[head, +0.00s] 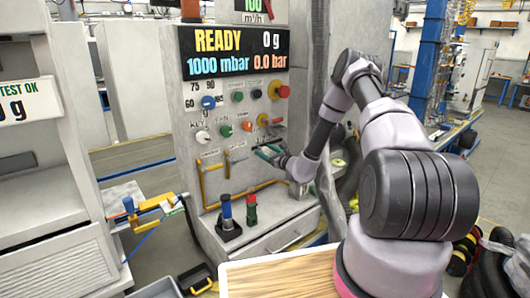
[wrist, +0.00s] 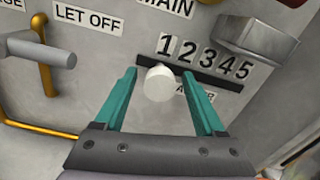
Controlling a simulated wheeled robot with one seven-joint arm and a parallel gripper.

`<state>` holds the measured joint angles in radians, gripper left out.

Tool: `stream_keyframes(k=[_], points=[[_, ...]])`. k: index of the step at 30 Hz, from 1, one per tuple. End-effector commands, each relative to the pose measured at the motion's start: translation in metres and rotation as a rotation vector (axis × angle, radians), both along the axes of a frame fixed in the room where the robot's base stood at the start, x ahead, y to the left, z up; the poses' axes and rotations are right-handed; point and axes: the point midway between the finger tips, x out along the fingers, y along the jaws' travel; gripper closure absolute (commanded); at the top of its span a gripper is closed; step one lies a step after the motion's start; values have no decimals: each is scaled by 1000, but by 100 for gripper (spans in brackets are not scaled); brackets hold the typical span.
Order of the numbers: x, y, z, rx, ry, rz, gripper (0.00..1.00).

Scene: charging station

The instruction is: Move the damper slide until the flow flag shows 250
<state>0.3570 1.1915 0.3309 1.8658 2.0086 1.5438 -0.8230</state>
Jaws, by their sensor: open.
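The damper slide's white round knob (wrist: 159,83) shows in the wrist view. It is at the left part of a dark slot (wrist: 205,78), below the figure 1 of a scale from 1 to 5. A label below it is partly hidden. My gripper (wrist: 165,75) is open, with one teal finger on each side of the knob and a gap to both. In the head view my gripper (head: 268,152) is at the panel's right side, and the knob cannot be made out there. The flow flag (head: 254,4) at the top edge reads 100 m³/h in green.
A grey metal block (wrist: 258,37) juts out at the scale's right end. A grey lever (wrist: 40,50) and an orange pipe (wrist: 40,128) are to the left. The panel display (head: 234,52) reads READY, 0 g, 1000 mbar and 0.0 bar. Several knobs are above my gripper.

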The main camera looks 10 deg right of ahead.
Motion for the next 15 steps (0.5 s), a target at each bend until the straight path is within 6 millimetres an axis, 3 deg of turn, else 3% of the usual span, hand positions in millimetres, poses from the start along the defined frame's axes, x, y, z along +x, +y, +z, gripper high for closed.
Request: stream_keyframes(k=[10,11,15], points=[[5,2,0,1,0,0,28],[5,2,0,0,0,0,36],[5,2,0,0,0,0,89]])
